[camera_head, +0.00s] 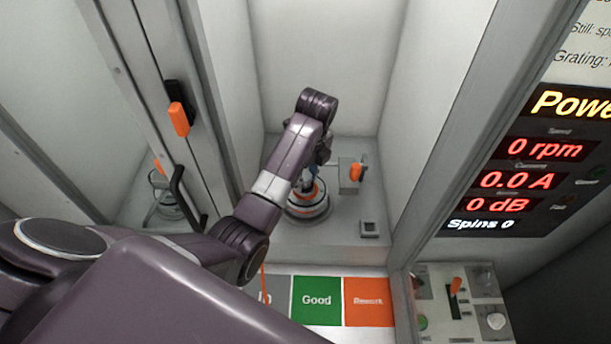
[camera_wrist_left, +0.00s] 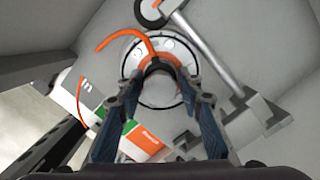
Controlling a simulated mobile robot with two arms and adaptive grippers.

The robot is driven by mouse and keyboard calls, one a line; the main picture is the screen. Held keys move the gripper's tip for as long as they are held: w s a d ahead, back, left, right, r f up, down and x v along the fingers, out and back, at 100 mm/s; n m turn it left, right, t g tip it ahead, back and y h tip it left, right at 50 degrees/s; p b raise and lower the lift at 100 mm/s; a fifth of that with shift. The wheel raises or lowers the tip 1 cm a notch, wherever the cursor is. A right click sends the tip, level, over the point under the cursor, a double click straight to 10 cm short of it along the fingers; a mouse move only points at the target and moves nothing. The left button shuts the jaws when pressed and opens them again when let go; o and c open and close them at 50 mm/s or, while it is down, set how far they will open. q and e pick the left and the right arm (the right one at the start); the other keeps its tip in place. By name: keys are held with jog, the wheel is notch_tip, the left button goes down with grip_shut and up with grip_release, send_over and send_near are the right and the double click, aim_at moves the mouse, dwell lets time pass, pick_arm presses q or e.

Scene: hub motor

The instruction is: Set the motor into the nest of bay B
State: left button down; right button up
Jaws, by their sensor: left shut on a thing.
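The motor (camera_head: 308,203) is a round grey-white body at the floor of the open bay in the head view, partly hidden by my left arm. In the left wrist view the motor (camera_wrist_left: 160,95) is a pale disc with a dark rim and an orange cable curving off to the left. My left gripper (camera_head: 313,172) is above it, with its blue fingers (camera_wrist_left: 160,74) on either side of the motor's middle, shut on it. The nest is hidden beneath the motor; I cannot tell whether the motor is fully seated. No bay letter is readable. My right gripper is not in view.
A fixture with an orange handle (camera_head: 356,173) stands just right of the motor. Bay walls are close on both sides. Green "Good" (camera_head: 317,299) and orange (camera_head: 368,300) panels lie in front. The display (camera_head: 540,148) reads 0 rpm.

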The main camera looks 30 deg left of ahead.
pick_arm(q)
jog(key=shift+w+f, duration=0.15)
jog(key=shift+f, duration=0.6)
dwell(1.2)
jog(key=c, duration=1.3)
grip_release()
jog(key=shift+o, duration=0.2)
jog(key=shift+s+f, duration=0.15)
jog(key=shift+s, duration=0.05)
